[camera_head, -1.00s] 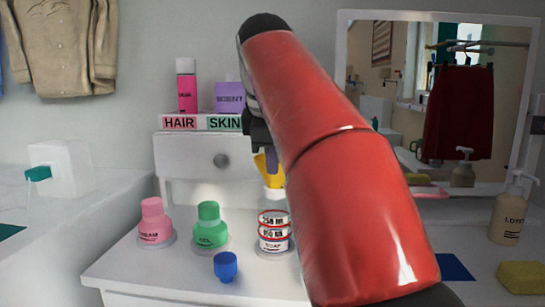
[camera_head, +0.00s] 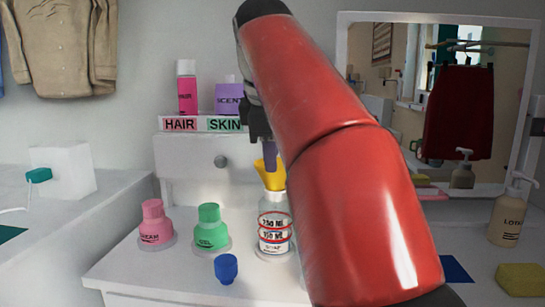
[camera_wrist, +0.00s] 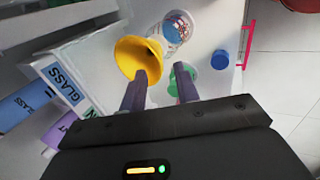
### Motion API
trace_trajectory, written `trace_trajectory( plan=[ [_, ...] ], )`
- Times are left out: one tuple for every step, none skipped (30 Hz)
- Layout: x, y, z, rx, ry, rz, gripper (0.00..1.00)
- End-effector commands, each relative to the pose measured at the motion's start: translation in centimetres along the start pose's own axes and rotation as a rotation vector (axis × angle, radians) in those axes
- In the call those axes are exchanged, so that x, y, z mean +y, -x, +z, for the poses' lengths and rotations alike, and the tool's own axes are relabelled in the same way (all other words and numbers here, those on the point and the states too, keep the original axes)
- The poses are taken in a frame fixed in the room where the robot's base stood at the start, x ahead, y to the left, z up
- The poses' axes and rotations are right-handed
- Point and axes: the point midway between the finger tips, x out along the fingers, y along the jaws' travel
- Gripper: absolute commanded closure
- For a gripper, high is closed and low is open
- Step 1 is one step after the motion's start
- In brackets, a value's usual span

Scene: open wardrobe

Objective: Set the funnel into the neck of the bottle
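The yellow funnel (camera_head: 269,174) stands at the mouth of the clear bottle (camera_head: 273,238) with red-ringed labels, its wide end up. I cannot tell how far its spout sits in the neck. In the wrist view, the funnel (camera_wrist: 138,57) shows its wide mouth, with the bottle (camera_wrist: 174,30) just beyond it. My gripper (camera_wrist: 166,70) has its two fingers apart. One fingertip overlaps the funnel's rim in that view; the other is clear of it, so nothing is pinched between them. In the head view, the fingers are just above the funnel, partly hidden by my red arm.
A pink bottle (camera_head: 155,223) and a green bottle (camera_head: 211,228) stand left of the labelled bottle. A blue cap (camera_head: 226,268) lies in front. A shelf with HAIR and SKIN labels (camera_head: 201,124) is behind. A lotion pump (camera_head: 507,216) and yellow sponge (camera_head: 521,278) are at right.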

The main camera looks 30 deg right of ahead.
Motion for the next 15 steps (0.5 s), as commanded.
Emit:
trace_trajectory(
  plan=[
    [0.2, 1.3, -0.1, 0.001, 0.001, 0.003, 0.69],
    [0.2, 1.8, 0.0, 0.001, 0.000, 0.002, 0.69],
    [0.2, 2.4, 0.0, 0.001, 0.000, 0.002, 0.69],
    [0.2, 2.9, 0.0, 0.001, 0.000, 0.002, 0.69],
    [0.2, 3.2, 0.0, 0.001, 0.000, 0.001, 0.69],
    [0.2, 3.6, 0.0, 0.000, 0.000, 0.001, 0.69],
    [0.2, 3.9, 0.0, 0.000, 0.000, 0.001, 0.69],
    [0.1, 4.1, 0.0, 0.000, 0.000, 0.001, 0.69],
    [0.1, 4.3, 0.0, 0.000, 0.000, 0.000, 0.69],
    [0.1, 4.4, 0.0, 0.000, 0.000, 0.000, 0.69],
    [0.1, 4.4, 0.0, 0.000, 0.000, -0.001, 0.69],
    [0.0, 4.5, 0.0, 0.000, 0.000, -0.001, 0.69],
    [0.0, 4.5, 0.0, 0.000, 0.000, -0.001, 0.69],
    [0.0, 4.5, 0.0, 0.000, 0.000, -0.001, 0.69],
    [0.0, 4.4, 0.0, 0.000, 0.000, -0.001, 0.69]
  ],
)
